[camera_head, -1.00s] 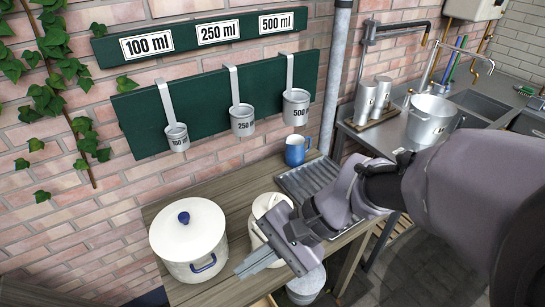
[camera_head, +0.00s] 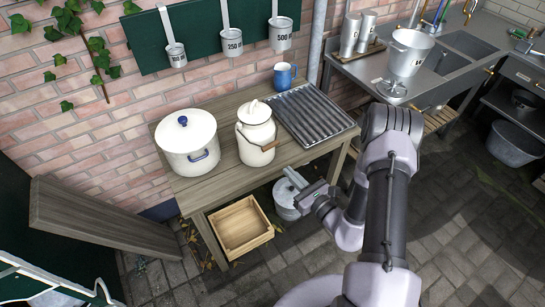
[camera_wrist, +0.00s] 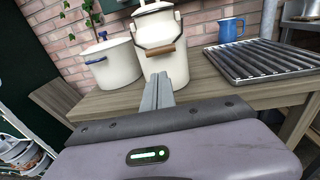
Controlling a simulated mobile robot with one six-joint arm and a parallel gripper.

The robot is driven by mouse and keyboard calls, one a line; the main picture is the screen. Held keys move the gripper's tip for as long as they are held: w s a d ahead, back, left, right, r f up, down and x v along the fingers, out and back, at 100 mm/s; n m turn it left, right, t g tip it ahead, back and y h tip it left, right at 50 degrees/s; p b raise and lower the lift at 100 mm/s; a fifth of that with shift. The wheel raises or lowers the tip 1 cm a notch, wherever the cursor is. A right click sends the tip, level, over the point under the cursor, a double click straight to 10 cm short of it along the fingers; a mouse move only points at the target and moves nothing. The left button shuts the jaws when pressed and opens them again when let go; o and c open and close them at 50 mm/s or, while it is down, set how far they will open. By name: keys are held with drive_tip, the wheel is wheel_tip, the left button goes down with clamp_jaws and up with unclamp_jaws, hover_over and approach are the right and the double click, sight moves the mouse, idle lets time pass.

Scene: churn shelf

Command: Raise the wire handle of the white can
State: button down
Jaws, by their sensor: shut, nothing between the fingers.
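The white can (camera_head: 255,146) stands upright with its lid on the wooden bench, right of the white pot. Its wire handle with a brown wooden grip (camera_head: 269,147) hangs lowered against its front. In the wrist view the can (camera_wrist: 157,67) is straight ahead, with the wooden grip (camera_wrist: 160,51) across its front. My gripper (camera_head: 289,173) is shut and empty, in front of the bench's front edge and below the can. Its closed fingers (camera_wrist: 157,88) point toward the can, apart from the handle, and cover part of the can's lower body in the wrist view.
A white pot (camera_head: 187,148) with a blue knob stands left of the can. A ribbed metal tray (camera_head: 312,116) and a blue mug (camera_head: 284,76) are to the right.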

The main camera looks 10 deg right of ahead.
drive_tip(key=shift+w, duration=0.1)
drive_tip(key=b+x, duration=0.1)
drive_tip(key=x, duration=0.8)
drive_tip(key=shift+w+a, duration=0.25)
drive_tip(key=shift+w, duration=0.05)
drive_tip(key=shift+r, duration=0.15)
